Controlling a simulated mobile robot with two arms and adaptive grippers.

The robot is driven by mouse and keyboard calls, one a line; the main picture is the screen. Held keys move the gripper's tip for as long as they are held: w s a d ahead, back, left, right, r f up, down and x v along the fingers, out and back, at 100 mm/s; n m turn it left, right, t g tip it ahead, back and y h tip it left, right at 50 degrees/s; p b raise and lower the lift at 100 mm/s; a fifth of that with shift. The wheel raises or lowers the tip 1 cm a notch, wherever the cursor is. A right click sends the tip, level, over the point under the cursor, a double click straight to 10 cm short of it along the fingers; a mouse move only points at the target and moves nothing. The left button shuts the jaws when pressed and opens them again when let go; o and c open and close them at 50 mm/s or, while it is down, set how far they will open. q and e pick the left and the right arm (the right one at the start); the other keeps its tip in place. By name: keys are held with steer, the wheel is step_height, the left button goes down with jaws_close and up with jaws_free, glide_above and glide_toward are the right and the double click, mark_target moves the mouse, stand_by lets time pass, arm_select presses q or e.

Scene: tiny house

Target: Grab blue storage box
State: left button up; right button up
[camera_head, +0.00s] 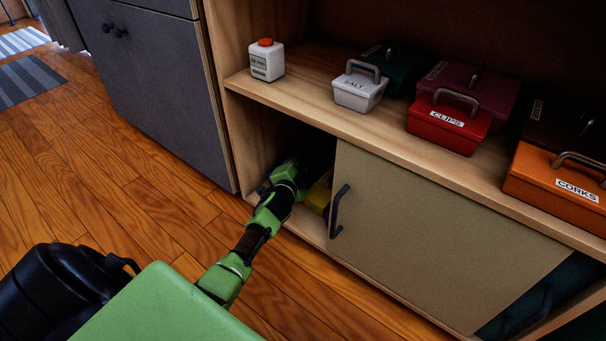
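My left arm, green and black, reaches into the open left part of the low cabinet. My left gripper (290,173) is in the dark inside, partly hidden by my own wrist. I cannot tell whether its fingers are open or shut, or whether they touch anything. I cannot clearly make out a blue storage box in this view; the space around the gripper is too dark. A yellow thing (318,194) shows just right of the wrist, partly behind the sliding door. My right gripper is not in view.
The beige sliding door (430,230) with its dark handle (337,212) covers the cabinet's middle. On the shelf above stand a white bottle (267,61), a white SALT box (359,90), a dark green box (402,72), a red CLIPS box (448,125) and an orange CORKS box (555,185).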

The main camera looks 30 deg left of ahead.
arm_select(q)
jaws_close()
steer(key=shift+r, duration=0.1)
